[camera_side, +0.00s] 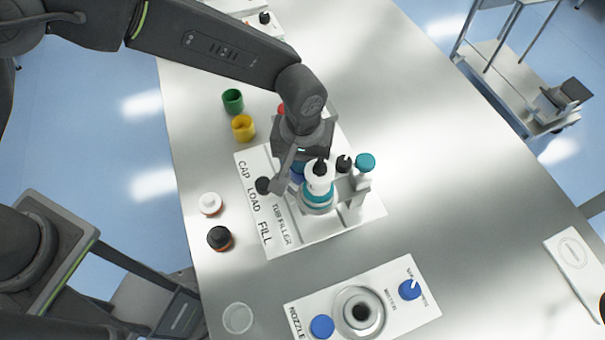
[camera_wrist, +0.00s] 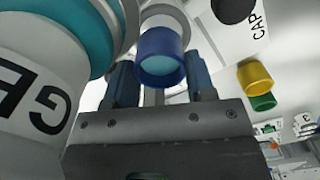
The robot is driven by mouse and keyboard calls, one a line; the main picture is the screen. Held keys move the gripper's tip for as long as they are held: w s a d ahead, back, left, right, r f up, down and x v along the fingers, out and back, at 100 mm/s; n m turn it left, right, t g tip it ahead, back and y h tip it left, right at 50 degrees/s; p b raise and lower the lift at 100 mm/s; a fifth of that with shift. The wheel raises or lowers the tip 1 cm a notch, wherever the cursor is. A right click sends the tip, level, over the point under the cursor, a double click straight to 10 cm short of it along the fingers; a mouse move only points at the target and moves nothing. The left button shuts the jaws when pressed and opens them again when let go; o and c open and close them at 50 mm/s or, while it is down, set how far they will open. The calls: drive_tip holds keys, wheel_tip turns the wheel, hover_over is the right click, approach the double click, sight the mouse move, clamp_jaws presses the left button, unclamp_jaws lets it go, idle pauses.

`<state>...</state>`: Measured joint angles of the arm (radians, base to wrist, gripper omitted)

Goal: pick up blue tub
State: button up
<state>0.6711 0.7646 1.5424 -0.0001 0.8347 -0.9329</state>
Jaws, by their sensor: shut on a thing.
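The blue tub (camera_wrist: 160,68) is a small open-topped cylinder with a paler inside. In the wrist view it sits between the two fingers of my gripper (camera_wrist: 161,80), which is shut on it. In the side view only a bit of the blue tub (camera_side: 297,177) shows below my gripper (camera_side: 290,172), at the tub filler station (camera_side: 277,235). The gripper and the white and teal filler part (camera_side: 318,190) hide the rest. I cannot tell whether the tub still touches the station.
The filler part stands close beside my gripper, with a teal knob (camera_side: 365,161) to its right. Yellow (camera_side: 243,128) and green (camera_side: 233,101) tubs stand at the back left. A nozzle board (camera_side: 402,318) lies in front.

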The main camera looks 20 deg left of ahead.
drive_tip(key=shift+r, duration=1.65)
